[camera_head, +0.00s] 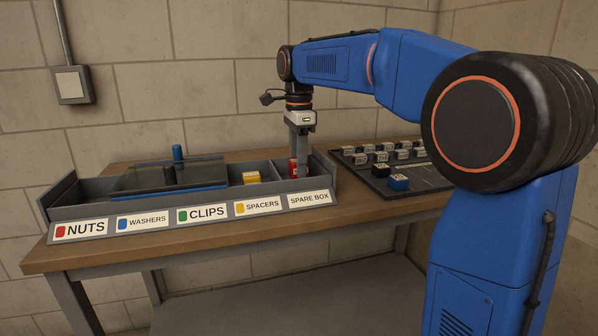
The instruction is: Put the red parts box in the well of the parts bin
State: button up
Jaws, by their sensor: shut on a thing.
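The red parts box (293,168) shows at the right end of the grey parts bin (65,216), in or just above the compartment behind the SPARE BOX label (310,199). My gripper (300,162) points down there and is shut on the red box. The fingers and the bin's front wall hide much of the box, so I cannot tell whether it touches the bin floor. The NUTS label (80,229) with a red mark is at the bin's left end.
A dark translucent lid (165,176) with a blue knob (178,152) lies over the bin's left-middle part. A yellow box (251,177) sits behind the SPACERS label (257,206). A dark tray (425,177) with several labelled blocks stands right of the bin on the wooden table (215,231).

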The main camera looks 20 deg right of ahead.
jog(key=shift+f, duration=1.15)
jog(key=shift+f, duration=0.1)
jog(key=o, duration=1.1)
notch_tip(320, 180, up, 12)
jog(key=shift+r, duration=0.15)
